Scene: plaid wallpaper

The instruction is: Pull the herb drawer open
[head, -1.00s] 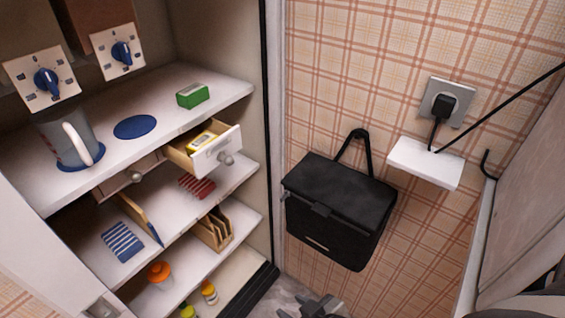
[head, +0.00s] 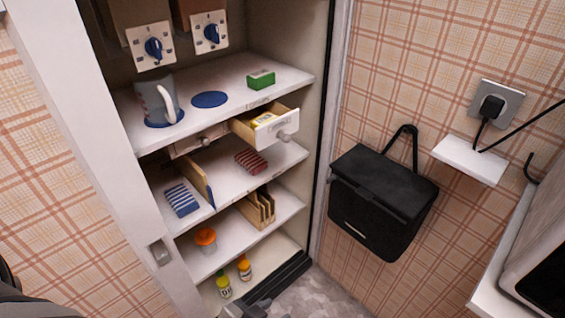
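Two small drawers hang under the cupboard's upper shelf. The right drawer (head: 274,131) stands pulled out, with a white front, a round knob and a yellow-and-white packet (head: 263,118) inside. The left drawer (head: 198,141) looks shut, its brownish front partly in shade, with a round knob (head: 205,141). I cannot read any label telling which one holds herbs. A dark piece of a gripper (head: 246,309) shows at the bottom edge, well below and apart from both drawers. I cannot tell which arm it belongs to, nor whether it is open.
A grey mug (head: 155,98) and a green box (head: 261,79) stand on the upper shelf (head: 226,84). A wooden board (head: 197,181) leans below the left drawer. An orange-lidded jar (head: 206,239) and bottles stand lower. A black bag (head: 383,200) hangs at right.

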